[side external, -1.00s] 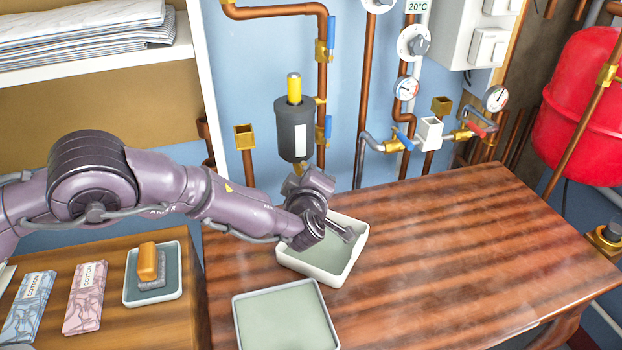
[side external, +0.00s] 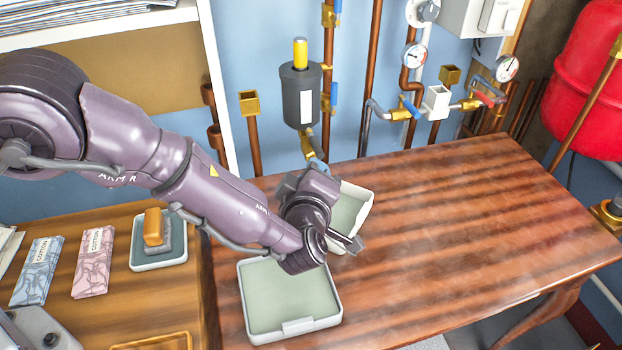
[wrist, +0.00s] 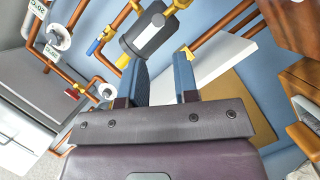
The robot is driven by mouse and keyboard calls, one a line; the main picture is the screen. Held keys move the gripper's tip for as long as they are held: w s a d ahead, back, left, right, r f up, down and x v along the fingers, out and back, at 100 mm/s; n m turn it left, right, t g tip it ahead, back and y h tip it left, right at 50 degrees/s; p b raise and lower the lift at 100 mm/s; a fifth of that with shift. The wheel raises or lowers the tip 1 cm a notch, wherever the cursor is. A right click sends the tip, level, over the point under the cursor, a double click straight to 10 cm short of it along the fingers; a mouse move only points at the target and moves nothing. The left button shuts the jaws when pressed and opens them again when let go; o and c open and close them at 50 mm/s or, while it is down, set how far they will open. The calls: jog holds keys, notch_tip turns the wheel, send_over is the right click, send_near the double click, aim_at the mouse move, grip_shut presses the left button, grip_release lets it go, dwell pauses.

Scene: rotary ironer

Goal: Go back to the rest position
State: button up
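My gripper (side external: 350,243) is above the wooden table, at the near edge of the back tray in the side view. In the wrist view its two blue fingers (wrist: 161,80) stand apart with nothing between them, so it is open and empty. The white back tray (side external: 364,207) with a pale green floor is partly hidden by my wrist. The front tray (side external: 312,326), also white with a green floor, lies nearer the camera, partly under my forearm in the picture. Both trays look empty where visible.
A dark canister (side external: 301,95) hangs by the wall pipes; it also shows in the wrist view (wrist: 152,32). Left, a wooden surface holds a small tray (side external: 170,264) with an orange-handled brush (side external: 155,228) and cotton packets (side external: 94,262). The table's right part (side external: 480,220) is clear.

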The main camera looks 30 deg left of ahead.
jog(key=shift+s+d+r, duration=0.15)
jog(key=shift+s+d, duration=0.15)
jog(key=shift+s, duration=0.35)
jog(key=s+d+f+m+g+h, duration=0.2)
jog(key=d+f+m+g+h, duration=0.15)
jog(key=d+m+h, duration=0.35)
jog(key=s+a+r+m+g+h, duration=0.4)
jog(key=s+r+m, duration=0.1)
jog(key=r+m, duration=0.15)
jog(key=s+a+r+m+y, duration=0.1)
jog(key=s+a+r, duration=0.5)
jog(key=a, duration=0.3)
jog(key=s+a+r+m+y, duration=0.1)
jog(key=s+a+r+y, duration=0.1)
jog(key=s+a+r, duration=0.5)
jog(key=s+a+r+m+g+y, duration=0.1)
jog(key=s+a+r, duration=0.5)
jog(key=a, duration=0.5)
jog(key=s, duration=0.2)
jog(key=shift+s+a+r, duration=0.35)
jog(key=shift+r, duration=0.05)
